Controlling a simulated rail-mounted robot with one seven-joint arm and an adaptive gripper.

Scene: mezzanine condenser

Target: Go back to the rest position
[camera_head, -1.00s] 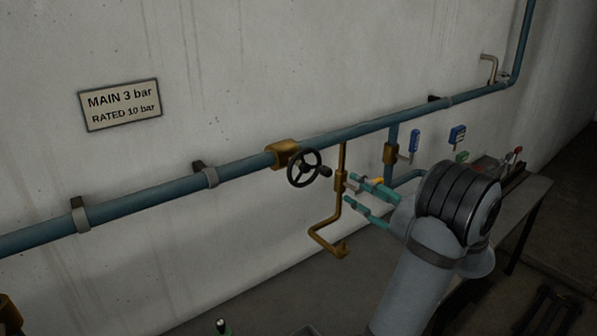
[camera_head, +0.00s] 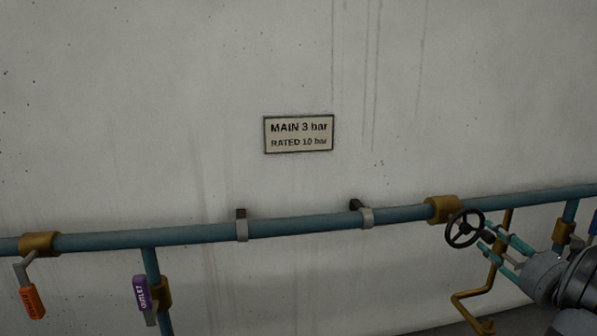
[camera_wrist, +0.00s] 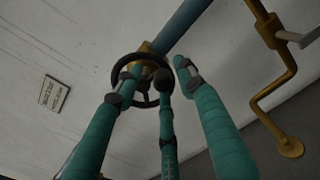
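My gripper (camera_head: 488,238) is at the right edge of the head view, with teal fingers pointing left towards a black handwheel (camera_head: 464,228). In the wrist view my gripper (camera_wrist: 156,72) has its fingers spread, with the tips apart. The handwheel (camera_wrist: 119,74) and its dark knob show between and behind the fingers there. I cannot tell whether any finger touches the wheel or knob. Nothing is seen clamped in the fingers.
A blue pipe (camera_head: 300,224) runs along the wall with brass fittings. A brass branch pipe (camera_wrist: 285,75) stands close to the right of my fingers. Left are an orange-tagged lever (camera_head: 33,301) and a purple OUTLET tag (camera_head: 141,293). A sign (camera_head: 299,134) hangs above the pipe.

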